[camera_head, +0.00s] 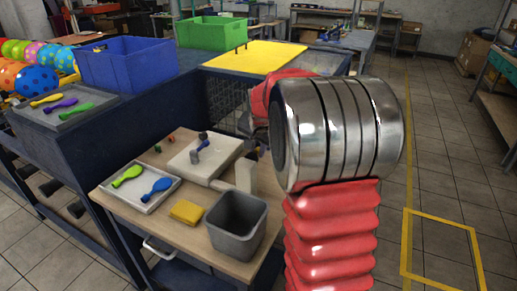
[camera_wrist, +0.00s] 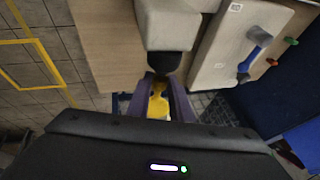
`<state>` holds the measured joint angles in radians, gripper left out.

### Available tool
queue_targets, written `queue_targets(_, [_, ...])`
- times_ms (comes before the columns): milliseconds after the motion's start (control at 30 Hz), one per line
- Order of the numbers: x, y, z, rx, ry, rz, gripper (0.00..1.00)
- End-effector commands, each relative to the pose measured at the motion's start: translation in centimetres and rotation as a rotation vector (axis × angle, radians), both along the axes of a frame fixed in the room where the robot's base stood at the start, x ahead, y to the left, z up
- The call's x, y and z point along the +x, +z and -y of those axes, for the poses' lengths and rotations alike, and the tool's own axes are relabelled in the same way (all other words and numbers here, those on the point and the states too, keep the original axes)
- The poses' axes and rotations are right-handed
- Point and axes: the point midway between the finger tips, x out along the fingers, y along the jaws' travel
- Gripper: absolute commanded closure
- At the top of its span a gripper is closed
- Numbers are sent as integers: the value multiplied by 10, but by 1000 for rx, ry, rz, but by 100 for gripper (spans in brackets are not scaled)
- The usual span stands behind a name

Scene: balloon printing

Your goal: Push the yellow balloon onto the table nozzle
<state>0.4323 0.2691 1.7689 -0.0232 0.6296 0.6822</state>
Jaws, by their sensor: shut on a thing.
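The yellow balloon (camera_wrist: 158,104) is between the dark fingers of my gripper (camera_wrist: 160,88) in the wrist view. My gripper is shut on it. The black table nozzle (camera_wrist: 164,62) sticks out of a light grey block just beyond the fingertips. The balloon's narrow end points at the nozzle and is close to it; I cannot tell whether they touch. In the head view the light grey upright block (camera_head: 246,176) stands on the wooden table, but my red and metal arm hides my gripper and the held balloon.
On the wooden table (camera_head: 160,228) are a tray with a green balloon (camera_head: 128,175) and a blue balloon (camera_head: 157,189), a yellow sponge (camera_head: 187,212) and a grey bin (camera_head: 237,226). A white plate (camera_head: 205,155) carries a blue part. A blue crate (camera_head: 126,65) stands behind.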

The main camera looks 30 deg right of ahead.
Motion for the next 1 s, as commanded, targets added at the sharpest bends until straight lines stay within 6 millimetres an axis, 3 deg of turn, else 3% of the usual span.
queue_targets(1000, [-4,0,-8,0,0,0,93])
